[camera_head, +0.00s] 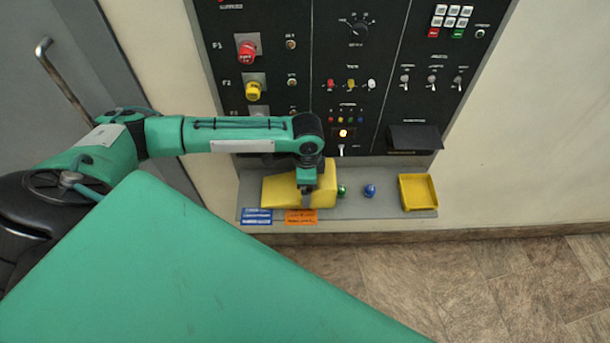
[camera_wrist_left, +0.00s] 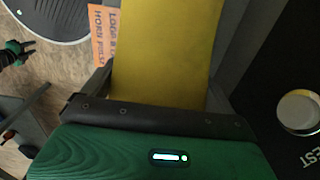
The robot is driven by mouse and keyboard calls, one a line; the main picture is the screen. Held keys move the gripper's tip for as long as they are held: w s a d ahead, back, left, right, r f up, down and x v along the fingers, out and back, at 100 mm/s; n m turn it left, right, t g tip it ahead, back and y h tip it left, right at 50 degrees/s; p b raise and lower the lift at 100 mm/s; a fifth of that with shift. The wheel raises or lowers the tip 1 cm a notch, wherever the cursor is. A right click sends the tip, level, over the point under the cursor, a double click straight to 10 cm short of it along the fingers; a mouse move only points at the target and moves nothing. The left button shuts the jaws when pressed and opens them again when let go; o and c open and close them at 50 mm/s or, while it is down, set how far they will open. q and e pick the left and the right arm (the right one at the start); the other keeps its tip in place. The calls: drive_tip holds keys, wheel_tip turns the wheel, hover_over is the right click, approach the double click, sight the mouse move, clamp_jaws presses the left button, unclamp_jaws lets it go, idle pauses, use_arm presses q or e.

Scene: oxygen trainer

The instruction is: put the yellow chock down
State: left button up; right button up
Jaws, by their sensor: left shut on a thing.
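The yellow chock (camera_head: 282,190) is a wedge-shaped block at the left part of the grey shelf (camera_head: 380,208) below the black panel. My left gripper (camera_head: 307,192) reaches down from above and is shut on the chock. In the left wrist view the chock (camera_wrist_left: 165,50) fills the space between the fingers (camera_wrist_left: 160,90). I cannot tell whether the chock's underside touches the shelf.
An orange label (camera_head: 301,217) and a blue label (camera_head: 257,216) lie at the shelf's front edge. A green ball (camera_head: 341,189), a blue ball (camera_head: 369,191) and a yellow tray (camera_head: 418,192) are to the right. Panel knobs and switches rise behind.

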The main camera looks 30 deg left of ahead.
use_arm(q)
drive_tip(key=shift+w+a+f, duration=0.1)
drive_tip(key=shift+w, duration=0.05)
drive_tip(key=o, duration=1.1)
drive_tip(key=shift+f, duration=0.1)
